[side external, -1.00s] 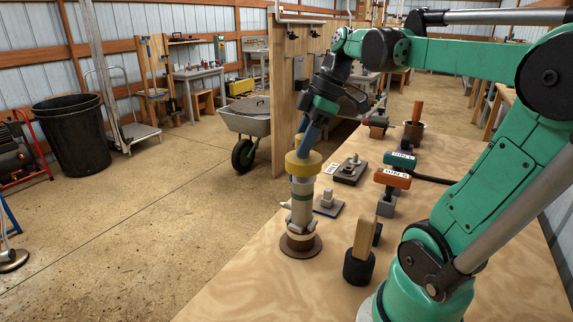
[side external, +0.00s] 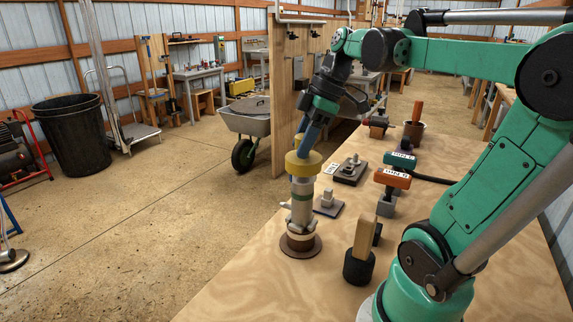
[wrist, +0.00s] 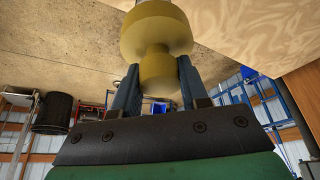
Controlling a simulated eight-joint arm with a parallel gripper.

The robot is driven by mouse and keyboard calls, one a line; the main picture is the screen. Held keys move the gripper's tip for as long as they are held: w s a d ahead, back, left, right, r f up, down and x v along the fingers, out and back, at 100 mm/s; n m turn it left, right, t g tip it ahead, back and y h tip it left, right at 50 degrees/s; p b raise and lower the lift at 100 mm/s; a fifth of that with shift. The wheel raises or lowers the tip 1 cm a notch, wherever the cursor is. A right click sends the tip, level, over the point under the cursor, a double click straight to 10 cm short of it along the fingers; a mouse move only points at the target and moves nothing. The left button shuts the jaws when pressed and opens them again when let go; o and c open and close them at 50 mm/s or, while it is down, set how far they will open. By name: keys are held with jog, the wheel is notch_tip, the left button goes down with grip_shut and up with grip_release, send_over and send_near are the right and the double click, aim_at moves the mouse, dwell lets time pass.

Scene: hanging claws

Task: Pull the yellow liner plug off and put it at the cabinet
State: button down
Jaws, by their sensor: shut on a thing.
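The yellow liner plug (side external: 303,166) sits at the top of an upright pale column (side external: 301,212) with a green band, which stands on a round brown base (side external: 301,251) on the wooden bench. In the wrist view the plug (wrist: 157,30) shows a wide round flange and a narrower knob. My gripper (side external: 303,149) reaches down from above and is shut on that knob, one blue finger on each side; it also shows in the wrist view (wrist: 157,75). The plug and column look in line, and I see no clear gap between them. I cannot pick out the cabinet with certainty.
On the bench (side external: 255,290) to the right stand a wooden block in a black holder (side external: 360,255), an orange labelled block (side external: 392,179), a small grey plate fixture (side external: 328,205) and a dark plate fixture (side external: 350,170). A wooden partition (side external: 290,100) and a wheelbarrow (side external: 245,122) are behind.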

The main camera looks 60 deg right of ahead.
aim_at(297, 136)
jog(key=shift+r, duration=0.6)
jog(key=c, duration=1)
grip_release()
grip_shut()
jog(key=shift+r, duration=1.25)
